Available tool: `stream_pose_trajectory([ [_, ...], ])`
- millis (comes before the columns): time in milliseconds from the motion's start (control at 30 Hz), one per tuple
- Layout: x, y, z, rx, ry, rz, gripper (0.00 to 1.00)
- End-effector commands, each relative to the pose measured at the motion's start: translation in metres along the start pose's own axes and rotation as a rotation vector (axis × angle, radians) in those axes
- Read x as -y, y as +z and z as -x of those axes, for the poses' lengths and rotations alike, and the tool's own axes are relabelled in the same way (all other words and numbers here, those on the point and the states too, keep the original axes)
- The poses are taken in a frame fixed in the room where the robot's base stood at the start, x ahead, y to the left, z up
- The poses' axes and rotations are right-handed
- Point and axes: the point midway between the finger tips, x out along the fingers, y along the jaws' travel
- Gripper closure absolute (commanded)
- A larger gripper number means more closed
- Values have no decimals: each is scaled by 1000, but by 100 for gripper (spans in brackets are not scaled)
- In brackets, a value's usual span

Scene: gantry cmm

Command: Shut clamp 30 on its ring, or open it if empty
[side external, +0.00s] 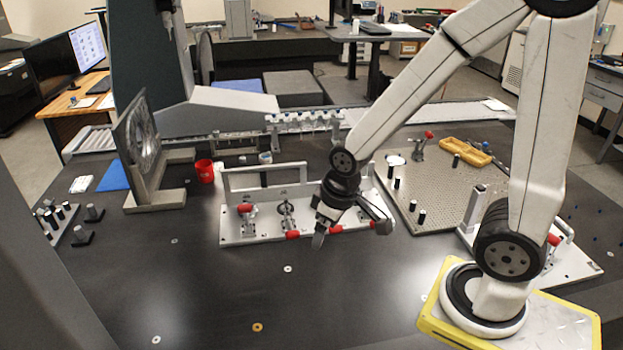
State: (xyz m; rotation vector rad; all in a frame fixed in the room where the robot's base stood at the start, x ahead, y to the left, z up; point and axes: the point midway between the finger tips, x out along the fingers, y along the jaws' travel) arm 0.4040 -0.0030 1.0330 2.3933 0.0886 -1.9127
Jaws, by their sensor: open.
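A light metal fixture plate (232,231) with an upright frame stands in the middle of the dark table and carries toggle clamps. One clamp (246,214) at its left has a raised red handle. A second clamp (287,212) stands right of it, and a red grip (293,235) lies low at the plate's front edge. I cannot read any number, so I cannot tell which is clamp 30, nor whether a ring sits under it. My gripper (350,231) is open, over the plate's right front, fingers pointing down; it hides the clamps there. Another red grip (336,229) shows between its fingers.
A perforated plate (440,206) with dark pins and a yellow tray (465,151) lie right. A red cup (205,171) and an upright disc on an angle bracket (160,198) stand left.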

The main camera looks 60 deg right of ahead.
Motion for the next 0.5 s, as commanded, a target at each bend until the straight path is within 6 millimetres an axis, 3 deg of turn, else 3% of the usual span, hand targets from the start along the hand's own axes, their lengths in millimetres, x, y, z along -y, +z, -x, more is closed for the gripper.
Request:
stream_pose_trajectory([
  [500,-35,-66,-35,62,-13,592,3],
])
